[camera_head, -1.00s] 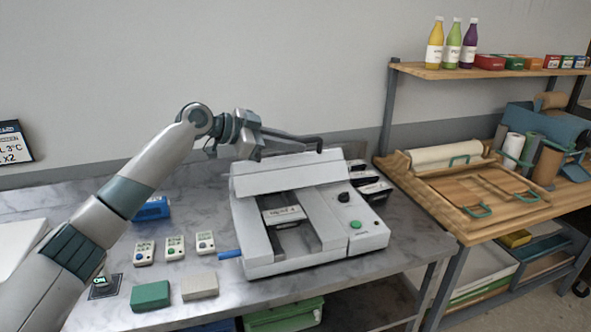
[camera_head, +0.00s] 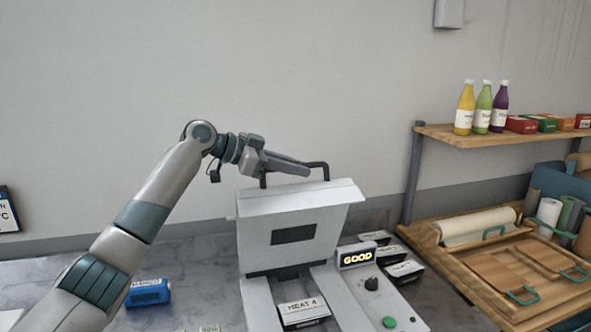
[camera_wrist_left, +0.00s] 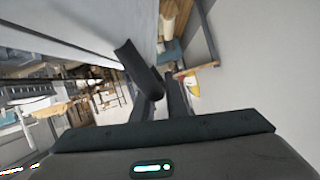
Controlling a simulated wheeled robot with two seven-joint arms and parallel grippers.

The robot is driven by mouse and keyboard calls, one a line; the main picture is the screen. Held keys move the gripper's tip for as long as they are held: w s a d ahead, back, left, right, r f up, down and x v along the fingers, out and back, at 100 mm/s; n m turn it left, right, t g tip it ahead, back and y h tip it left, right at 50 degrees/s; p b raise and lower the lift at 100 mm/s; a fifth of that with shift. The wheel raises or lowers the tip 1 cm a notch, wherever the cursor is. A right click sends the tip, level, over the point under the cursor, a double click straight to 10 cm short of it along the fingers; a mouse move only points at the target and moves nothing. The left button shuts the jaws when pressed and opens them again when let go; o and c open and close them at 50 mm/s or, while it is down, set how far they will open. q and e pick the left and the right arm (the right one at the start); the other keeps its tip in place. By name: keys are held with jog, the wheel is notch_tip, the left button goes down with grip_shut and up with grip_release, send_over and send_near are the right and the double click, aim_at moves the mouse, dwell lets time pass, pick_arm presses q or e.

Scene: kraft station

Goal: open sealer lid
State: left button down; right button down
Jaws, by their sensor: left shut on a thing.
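The sealer's light grey lid (camera_head: 297,228) stands raised and tilted steeply at the back of the sealer base (camera_head: 262,306). A dark bar handle (camera_head: 321,164) runs along the lid's top edge. My left gripper (camera_head: 302,168) comes in from the left and is shut on this handle. In the left wrist view its dark fingers (camera_wrist_left: 160,98) are close together around the bar; the exact contact is hard to make out. A packet labelled MEAT 4 (camera_head: 303,310) lies in the open middle of the sealer. My right gripper is out of view.
A lit GOOD display (camera_head: 357,257), a dark knob (camera_head: 370,284) and a green button (camera_head: 389,322) are on the sealer's right side. Dark packs (camera_head: 400,268) sit behind it. A blue pack (camera_head: 148,292) lies left. A wooden bench (camera_head: 455,262) with shelf (camera_head: 437,131) stands right.

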pick_arm(q)
jog(key=shift+f, duration=0.1)
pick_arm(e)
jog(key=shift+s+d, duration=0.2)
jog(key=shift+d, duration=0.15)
pick_arm(q)
jog(key=c, duration=1.8)
grip_release()
jog(key=shift+o, duration=0.2)
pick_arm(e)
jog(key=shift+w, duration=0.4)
pick_arm(q)
jog(key=shift+s+a, duration=0.1)
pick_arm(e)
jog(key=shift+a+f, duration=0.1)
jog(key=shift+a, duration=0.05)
